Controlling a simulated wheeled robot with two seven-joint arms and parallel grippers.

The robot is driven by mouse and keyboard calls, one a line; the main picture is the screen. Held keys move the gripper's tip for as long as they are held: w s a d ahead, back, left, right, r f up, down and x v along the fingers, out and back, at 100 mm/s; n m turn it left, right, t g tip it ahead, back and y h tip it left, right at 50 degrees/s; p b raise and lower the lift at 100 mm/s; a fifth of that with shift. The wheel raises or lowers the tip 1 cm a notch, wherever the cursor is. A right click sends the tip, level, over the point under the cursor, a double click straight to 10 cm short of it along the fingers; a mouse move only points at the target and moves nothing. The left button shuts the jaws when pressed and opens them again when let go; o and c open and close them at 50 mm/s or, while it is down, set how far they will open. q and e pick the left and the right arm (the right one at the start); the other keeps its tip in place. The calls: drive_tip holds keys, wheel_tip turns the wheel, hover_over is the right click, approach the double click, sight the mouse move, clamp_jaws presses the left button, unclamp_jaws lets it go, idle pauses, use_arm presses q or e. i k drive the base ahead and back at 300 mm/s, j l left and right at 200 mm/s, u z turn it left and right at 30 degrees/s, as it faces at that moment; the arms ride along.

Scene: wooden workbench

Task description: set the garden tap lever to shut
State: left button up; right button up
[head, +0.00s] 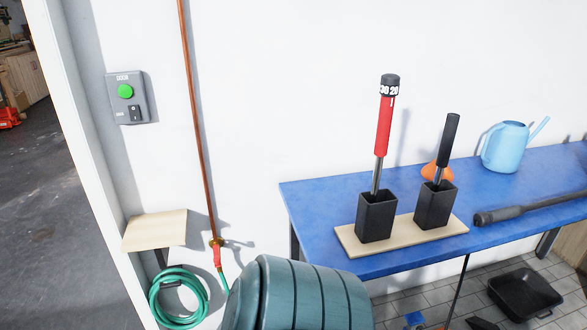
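The garden tap (217,243) is a small brass fitting at the lower end of a copper pipe (196,120) on the white wall, left of centre. A red part (217,258) points down below the brass; it looks like the lever, but it is too small to tell its setting for sure. A green hose (224,284) runs down beneath it. Neither of my grippers is in view.
A teal ribbed barrel (300,298) stands in front, just right of the tap. A wooden shelf (155,230) and coiled hose (178,297) are to its left. A blue bench (330,200) at right bears a wooden holder, a dark-handled tool (530,210) and a watering can (505,148).

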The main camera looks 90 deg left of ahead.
sight(216, 259)
drive_tip(key=u, duration=3.35)
